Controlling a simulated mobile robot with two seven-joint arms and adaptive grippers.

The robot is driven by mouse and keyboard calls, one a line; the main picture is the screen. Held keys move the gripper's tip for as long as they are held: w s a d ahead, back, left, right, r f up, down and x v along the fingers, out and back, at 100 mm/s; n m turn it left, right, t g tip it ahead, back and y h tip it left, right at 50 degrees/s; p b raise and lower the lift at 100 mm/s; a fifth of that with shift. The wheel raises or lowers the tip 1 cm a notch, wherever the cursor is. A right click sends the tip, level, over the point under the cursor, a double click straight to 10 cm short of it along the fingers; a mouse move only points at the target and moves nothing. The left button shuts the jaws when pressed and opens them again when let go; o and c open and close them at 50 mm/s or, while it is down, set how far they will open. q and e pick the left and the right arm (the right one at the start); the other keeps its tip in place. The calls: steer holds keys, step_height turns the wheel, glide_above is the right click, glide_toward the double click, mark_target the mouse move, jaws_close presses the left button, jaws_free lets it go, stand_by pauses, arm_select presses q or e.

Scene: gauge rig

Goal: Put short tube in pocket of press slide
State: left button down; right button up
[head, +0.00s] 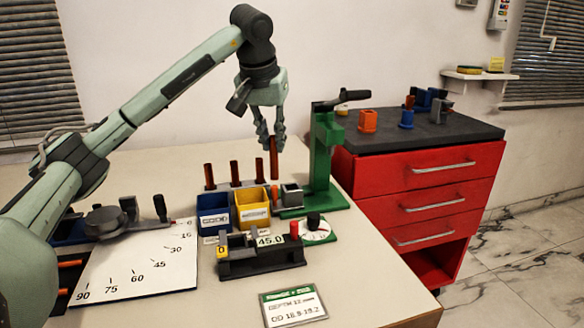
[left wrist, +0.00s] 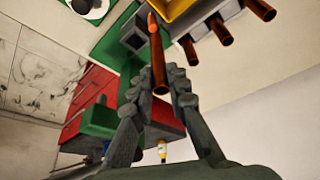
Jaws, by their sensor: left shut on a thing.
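My left gripper (head: 271,140) is shut on a copper-coloured tube (head: 274,160), which hangs roughly upright below the fingers. In the left wrist view the tube (left wrist: 158,58) shows between the fingertips (left wrist: 161,80). The green press (head: 323,160) stands to the right of the tube. A grey block with a square opening (head: 291,196), which looks like the press slide, sits at the press's left foot; it also shows in the left wrist view (left wrist: 136,34). The held tube is above and slightly left of this block, apart from it in the head view. My right gripper is out of view.
Several copper tubes (head: 234,172) stand in a rack behind a blue bin (head: 213,222) and a yellow bin (head: 252,221). A black gauge fixture (head: 262,262) reading 45.0 and a round dial (head: 315,232) stand in front. A red cabinet (head: 430,200) is at right.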

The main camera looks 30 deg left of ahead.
arm_select(q)
steer(key=shift+w+d+f, duration=0.4)
steer(key=shift+d+f, duration=0.1)
steer(key=shift+f, duration=0.55)
steer(key=shift+w+d+f, duration=0.45)
steer(key=shift+f, duration=0.55)
steer(key=shift+w+d+f, duration=0.4)
steer(key=shift+d+f, duration=0.1)
steer(key=shift+f, duration=0.55)
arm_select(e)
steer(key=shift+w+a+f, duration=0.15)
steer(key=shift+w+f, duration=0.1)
arm_select(q)
steer(key=c, duration=1.9)
jaws_free()
steer(key=shift+f, duration=0.2)
steer(key=shift+c, duration=0.2)
steer(key=o, duration=0.5)
steer(key=shift+c, duration=0.2)
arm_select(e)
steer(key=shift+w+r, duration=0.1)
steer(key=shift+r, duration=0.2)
